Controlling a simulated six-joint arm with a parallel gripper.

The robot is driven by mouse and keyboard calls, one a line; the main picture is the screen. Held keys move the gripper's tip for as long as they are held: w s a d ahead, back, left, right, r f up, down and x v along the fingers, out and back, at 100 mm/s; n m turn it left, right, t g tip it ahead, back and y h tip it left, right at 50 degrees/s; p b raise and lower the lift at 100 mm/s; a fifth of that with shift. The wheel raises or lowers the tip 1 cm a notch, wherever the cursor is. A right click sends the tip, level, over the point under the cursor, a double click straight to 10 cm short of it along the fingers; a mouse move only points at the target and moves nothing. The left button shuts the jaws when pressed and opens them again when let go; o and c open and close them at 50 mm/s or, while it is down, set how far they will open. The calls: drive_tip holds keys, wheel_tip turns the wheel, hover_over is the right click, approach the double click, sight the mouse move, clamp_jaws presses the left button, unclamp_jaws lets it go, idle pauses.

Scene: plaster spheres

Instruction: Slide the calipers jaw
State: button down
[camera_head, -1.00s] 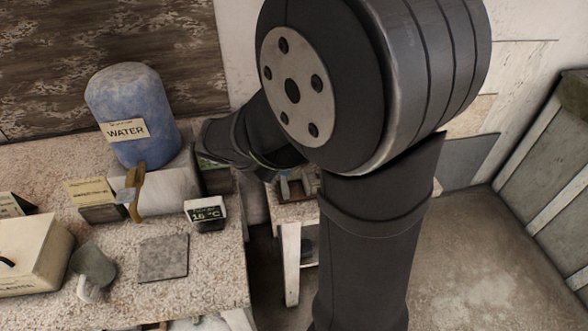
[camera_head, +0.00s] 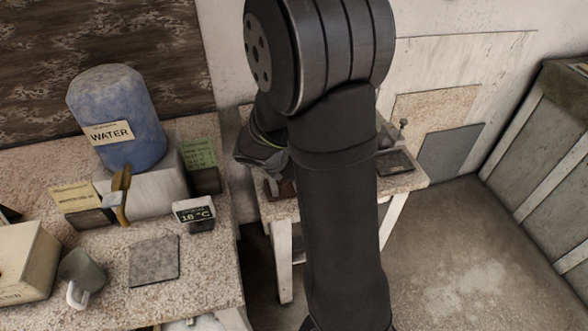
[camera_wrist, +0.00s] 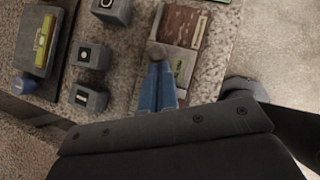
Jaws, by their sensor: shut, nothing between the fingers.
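I cannot make out the calipers for certain in either view. In the camera_wrist view my gripper (camera_wrist: 158,70) shows as two blue fingers brought together, with nothing between them. Just beyond the tips is a small round grey knob (camera_wrist: 157,50); I cannot tell whether the tips touch it. In the camera_head view my arm hides the gripper.
In the camera_wrist view, small grey blocks (camera_wrist: 88,96) and a dark tray (camera_wrist: 38,68) lie left of the fingers. In the camera_head view, a blue water container (camera_head: 118,110), a 16 °C display (camera_head: 194,212) and a grey mug (camera_head: 82,272) stand on the left table (camera_head: 205,285).

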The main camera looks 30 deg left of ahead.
drive_tip(key=shift+w+d, duration=0.45)
drive_tip(key=shift+w, duration=0.25)
drive_tip(key=shift+f, duration=0.1)
